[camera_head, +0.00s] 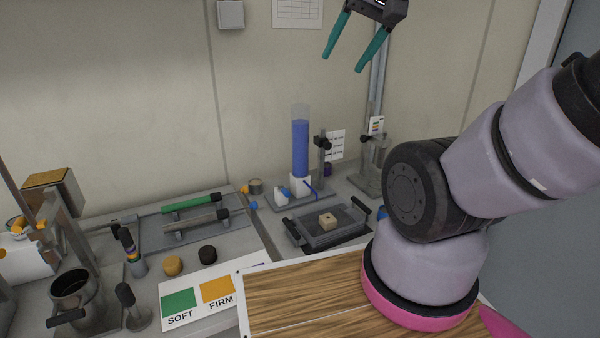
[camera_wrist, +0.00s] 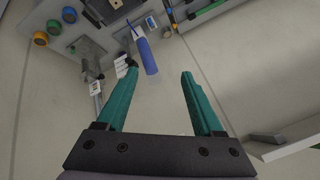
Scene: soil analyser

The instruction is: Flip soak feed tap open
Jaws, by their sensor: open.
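A clear column of blue liquid (camera_head: 300,148) stands upright on a white block (camera_head: 300,183) towards the back of the bench. A small blue lever-like part (camera_head: 284,192), which looks like the tap, sits low beside the block; I cannot tell its setting. A thin blue tube runs off the block's right side. My gripper (camera_head: 343,63) is open and empty, high above and to the right of the column, touching nothing. In the wrist view the blue column (camera_wrist: 147,56) shows beyond and between my teal fingers (camera_wrist: 158,72).
A grey tray (camera_head: 328,236) with a beige block (camera_head: 327,220) lies in front of the column. A clamp stand (camera_head: 320,160) stands close right of it. Green and grey-handled bars (camera_head: 190,203), knobs and a SOFT/FIRM card (camera_head: 200,300) lie left. Air around my gripper is clear.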

